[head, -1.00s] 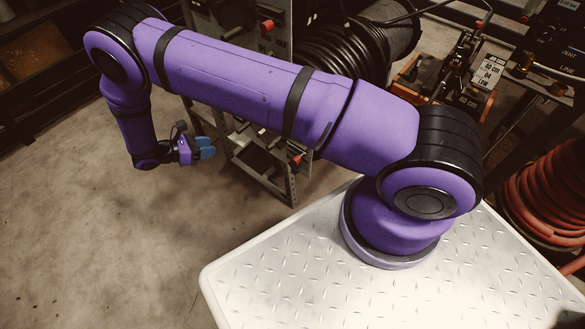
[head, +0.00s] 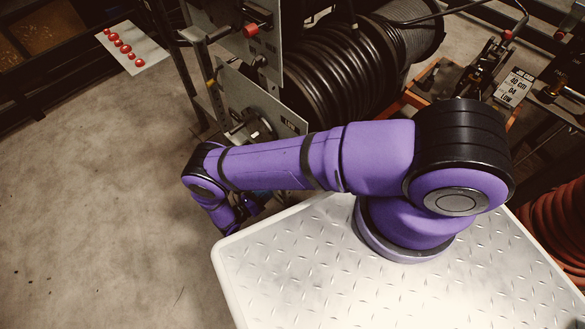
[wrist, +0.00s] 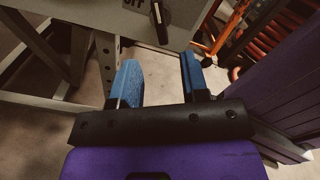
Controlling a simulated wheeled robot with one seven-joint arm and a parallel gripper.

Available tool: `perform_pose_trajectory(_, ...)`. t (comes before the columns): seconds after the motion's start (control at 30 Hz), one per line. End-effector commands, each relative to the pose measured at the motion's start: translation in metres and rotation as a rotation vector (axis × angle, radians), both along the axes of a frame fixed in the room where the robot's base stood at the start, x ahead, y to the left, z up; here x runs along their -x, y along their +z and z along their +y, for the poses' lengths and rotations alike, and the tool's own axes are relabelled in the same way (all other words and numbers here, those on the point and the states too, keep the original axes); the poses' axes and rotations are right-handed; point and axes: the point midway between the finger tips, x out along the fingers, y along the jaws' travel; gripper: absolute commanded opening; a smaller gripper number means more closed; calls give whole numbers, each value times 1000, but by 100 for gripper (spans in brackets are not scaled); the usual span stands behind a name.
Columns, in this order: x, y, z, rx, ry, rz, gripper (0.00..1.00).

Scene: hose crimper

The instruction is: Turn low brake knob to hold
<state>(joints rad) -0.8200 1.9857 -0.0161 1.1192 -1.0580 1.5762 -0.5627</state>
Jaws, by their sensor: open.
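In the wrist view, a black knob (wrist: 158,20) sits on a pale panel at the top edge, beside lettering that reads "OFF" and is partly cut off. I cannot tell for sure whether it is the low brake knob. My gripper (wrist: 160,75) is open and empty, its two blue fingers apart below the knob and not touching it. In the head view, my gripper is mostly hidden behind the arm near the white plate. A lower grey panel (head: 290,119) with dark round fittings shows beyond the arm.
A black hose reel (head: 335,70) stands behind the panels. An upper panel carries a red knob (head: 250,29). A white board with red buttons (head: 133,48) is at the back left. Metal frame legs (wrist: 108,60) stand left of my fingers. Bare floor is open at left.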

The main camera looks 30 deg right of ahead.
Motion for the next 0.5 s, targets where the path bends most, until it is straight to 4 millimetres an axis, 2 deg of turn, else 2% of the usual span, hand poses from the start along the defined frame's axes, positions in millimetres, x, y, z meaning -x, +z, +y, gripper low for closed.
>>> perform_pose_trajectory(0.17,-5,0,-14,1,1,1,42)
perform_pose_trajectory(0.5,-23,0,-70,0,-2,0,42)
